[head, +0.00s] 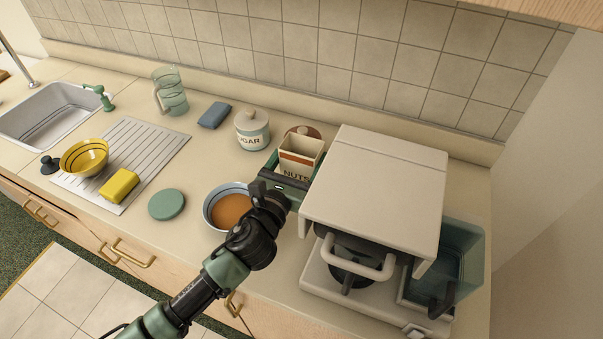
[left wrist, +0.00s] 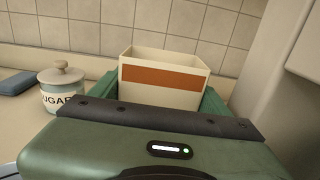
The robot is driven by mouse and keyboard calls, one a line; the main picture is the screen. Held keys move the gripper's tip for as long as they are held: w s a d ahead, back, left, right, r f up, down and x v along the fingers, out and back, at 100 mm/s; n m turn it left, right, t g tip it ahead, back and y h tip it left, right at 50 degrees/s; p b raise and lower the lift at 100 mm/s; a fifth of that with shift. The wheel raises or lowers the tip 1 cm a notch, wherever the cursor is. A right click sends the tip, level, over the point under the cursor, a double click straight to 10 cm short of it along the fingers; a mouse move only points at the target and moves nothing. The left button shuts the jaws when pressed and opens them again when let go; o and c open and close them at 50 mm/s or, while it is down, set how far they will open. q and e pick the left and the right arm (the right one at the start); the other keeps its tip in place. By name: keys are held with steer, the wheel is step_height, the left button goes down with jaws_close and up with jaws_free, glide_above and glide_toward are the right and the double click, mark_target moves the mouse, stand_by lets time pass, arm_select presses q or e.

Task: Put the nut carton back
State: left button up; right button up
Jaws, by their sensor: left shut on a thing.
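The nut carton (head: 300,158) is an open cream box with a rust-brown band and the word NUTS. It shows upright at the back of the counter, between the sugar jar and the white appliance. It also shows in the left wrist view (left wrist: 163,80), between the green fingers. My left gripper (head: 287,178) is shut on the carton from the front. The carton's lower part is hidden behind the gripper, so I cannot tell whether it touches the counter. My right gripper is not in view.
The sugar jar (head: 252,129) stands just left of the carton, with a brown round thing (head: 304,131) behind. A white coffee machine (head: 380,185) stands close on the right. A bowl of orange-brown content (head: 229,209) sits near my left wrist. A green disc (head: 166,204) lies further left.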

mark_target(301, 173)
arm_select(q)
steer(key=shift+f, duration=0.4)
steer(key=shift+f+b, duration=0.7)
steer(key=shift+f, duration=1.45)
steer(key=shift+f, duration=0.2)
steer(key=o, duration=1.7)
